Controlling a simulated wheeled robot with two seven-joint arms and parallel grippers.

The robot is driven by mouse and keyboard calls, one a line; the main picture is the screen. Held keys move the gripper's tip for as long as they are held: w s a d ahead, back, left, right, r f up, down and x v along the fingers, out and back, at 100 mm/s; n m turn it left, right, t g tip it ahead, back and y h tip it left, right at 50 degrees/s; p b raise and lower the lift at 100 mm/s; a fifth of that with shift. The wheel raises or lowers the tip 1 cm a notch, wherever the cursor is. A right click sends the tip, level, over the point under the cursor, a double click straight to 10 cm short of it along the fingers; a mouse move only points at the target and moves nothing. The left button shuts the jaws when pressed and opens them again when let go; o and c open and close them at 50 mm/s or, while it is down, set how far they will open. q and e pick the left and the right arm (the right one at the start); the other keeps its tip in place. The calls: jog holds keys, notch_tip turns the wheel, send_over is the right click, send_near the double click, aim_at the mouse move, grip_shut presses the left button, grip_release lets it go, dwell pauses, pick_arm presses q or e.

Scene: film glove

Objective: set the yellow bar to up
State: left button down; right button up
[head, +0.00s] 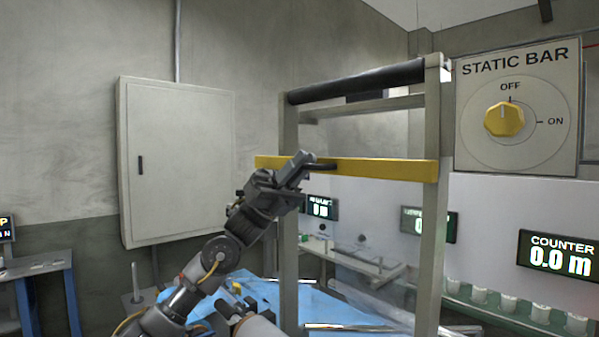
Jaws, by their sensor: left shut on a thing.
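The yellow bar (385,169) runs level across the upright grey frame (427,230), below the black roller (355,80) at its top. My left gripper (308,167) is at the bar's left part, shut on it, by what looks like a dark handle on the bar. The fingers partly hide the bar there. My right gripper does not show.
A static bar panel (517,110) with a yellow knob pointing to OFF is on the right. A counter display (557,254) reads 0.0 m. A grey wall cabinet (180,160) stands behind my left arm. Blue sheeting (340,308) and metal rods lie below.

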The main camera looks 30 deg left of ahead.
pick_arm(q)
jog(key=c, duration=1.8)
grip_release()
jog(key=shift+a+r, duration=0.15)
jog(key=shift+r, duration=0.25)
jog(key=shift+o, duration=0.2)
jog(key=shift+f, duration=0.1)
jog(key=shift+f, duration=0.15)
jog(key=b+v, duration=0.4)
jog(key=v, duration=0.6)
jog(key=shift+f+b, duration=0.2)
jog(key=shift+b, duration=0.15)
